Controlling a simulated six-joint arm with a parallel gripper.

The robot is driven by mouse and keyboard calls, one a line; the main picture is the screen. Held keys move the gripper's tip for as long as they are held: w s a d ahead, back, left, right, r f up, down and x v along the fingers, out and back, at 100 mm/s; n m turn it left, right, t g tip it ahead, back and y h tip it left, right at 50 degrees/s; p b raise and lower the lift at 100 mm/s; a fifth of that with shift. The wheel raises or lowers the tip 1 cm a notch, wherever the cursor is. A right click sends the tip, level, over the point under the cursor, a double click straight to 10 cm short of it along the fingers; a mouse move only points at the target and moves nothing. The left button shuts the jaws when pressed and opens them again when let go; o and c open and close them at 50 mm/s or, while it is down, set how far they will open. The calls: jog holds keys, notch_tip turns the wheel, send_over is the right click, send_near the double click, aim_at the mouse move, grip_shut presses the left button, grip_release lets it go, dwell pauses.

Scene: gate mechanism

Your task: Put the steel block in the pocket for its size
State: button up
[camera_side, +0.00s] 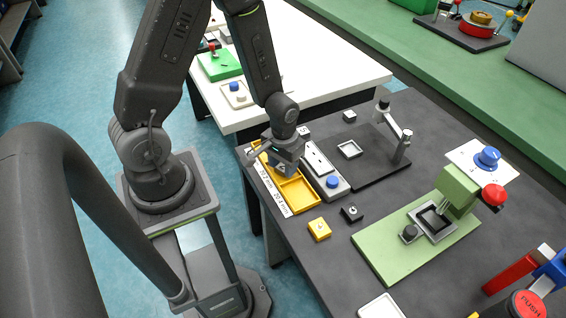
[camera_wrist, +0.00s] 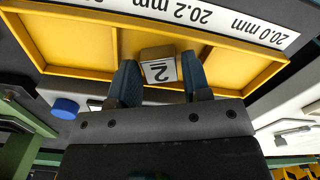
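The steel block (camera_wrist: 158,68), a small light block with a dark "2" on its face, sits between the two fingers of my gripper (camera_wrist: 160,78). The fingers touch or nearly touch its sides, so the gripper looks shut on it. The block is over the middle pocket of the yellow tray (camera_wrist: 235,50), by the "20.2 mm" mark; I cannot tell its height above the floor. The pocket by "20.0 mm" is empty. In the side view my gripper (camera_side: 286,168) points down over the tray (camera_side: 299,194), and the block is hidden.
A grey panel with a blue button (camera_side: 332,182) stands close beside the tray. A yellow block (camera_side: 319,229) and a dark block (camera_side: 351,212) lie in front. A post with a jointed arm (camera_side: 397,140) and a green-based fixture (camera_side: 380,252) stand to the right.

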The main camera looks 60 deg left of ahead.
notch_tip(320, 180, up, 12)
notch_tip(320, 180, up, 9)
jog(key=m+t, duration=0.2)
jog(key=t, duration=0.1)
send_over(283, 167)
jog(key=s+d, duration=0.2)
jog(key=s+d+r+m+t, duration=0.2)
jog(key=s+d+r, duration=0.1)
jog(key=s+r, duration=0.3)
jog(key=shift+r+m+t, duration=0.3)
jog(key=shift+r, duration=0.55)
dwell(0.3)
